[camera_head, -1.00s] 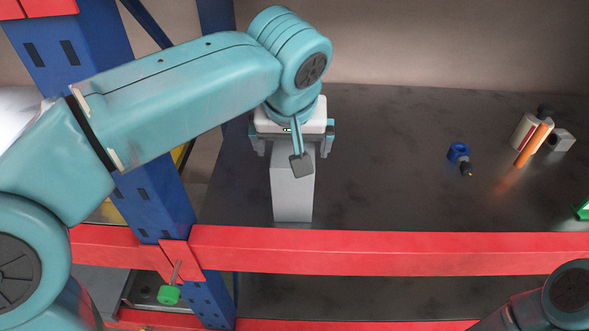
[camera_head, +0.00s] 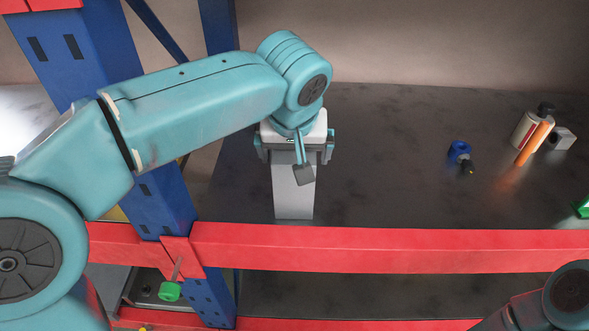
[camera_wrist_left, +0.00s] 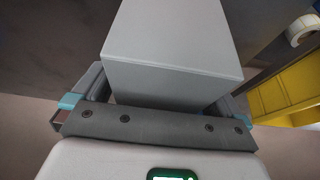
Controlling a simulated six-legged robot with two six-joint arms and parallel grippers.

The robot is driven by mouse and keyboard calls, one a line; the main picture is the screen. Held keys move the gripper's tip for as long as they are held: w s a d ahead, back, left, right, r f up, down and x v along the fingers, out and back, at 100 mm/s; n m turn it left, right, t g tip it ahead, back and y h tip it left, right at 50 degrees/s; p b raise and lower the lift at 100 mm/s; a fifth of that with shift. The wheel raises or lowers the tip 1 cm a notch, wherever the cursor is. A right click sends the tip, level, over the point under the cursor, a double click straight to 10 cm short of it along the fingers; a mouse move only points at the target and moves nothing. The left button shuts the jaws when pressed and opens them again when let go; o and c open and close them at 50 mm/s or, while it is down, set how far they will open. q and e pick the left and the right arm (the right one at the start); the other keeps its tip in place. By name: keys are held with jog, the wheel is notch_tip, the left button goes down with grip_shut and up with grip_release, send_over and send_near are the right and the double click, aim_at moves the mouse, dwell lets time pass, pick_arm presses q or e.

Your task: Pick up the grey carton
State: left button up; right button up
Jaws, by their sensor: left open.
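The grey carton (camera_head: 293,197) stands upright on the dark shelf (camera_head: 400,190), behind the red front beam. My left gripper (camera_head: 296,150) is over the carton's upper part, pointing down, with one jaw at each side. In the left wrist view the carton (camera_wrist_left: 172,55) fills the space between the open jaws of the gripper (camera_wrist_left: 155,105). A gap shows at the left jaw; contact at the right jaw cannot be told. The carton's top is hidden by the wrist in the head view. My right gripper is out of view; only part of that arm shows at the lower right.
The red beam (camera_head: 400,250) and blue upright (camera_head: 160,190) border the shelf. A blue item (camera_head: 459,151), a white cylinder (camera_head: 525,131), an orange stick (camera_head: 535,142) and a grey block (camera_head: 562,139) lie to the right. The shelf between them and the carton is clear.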

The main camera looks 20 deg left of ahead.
pick_arm(q)
jog(key=shift+w, duration=0.1)
jog(key=c, duration=1.7)
jog(key=shift+r, duration=0.15)
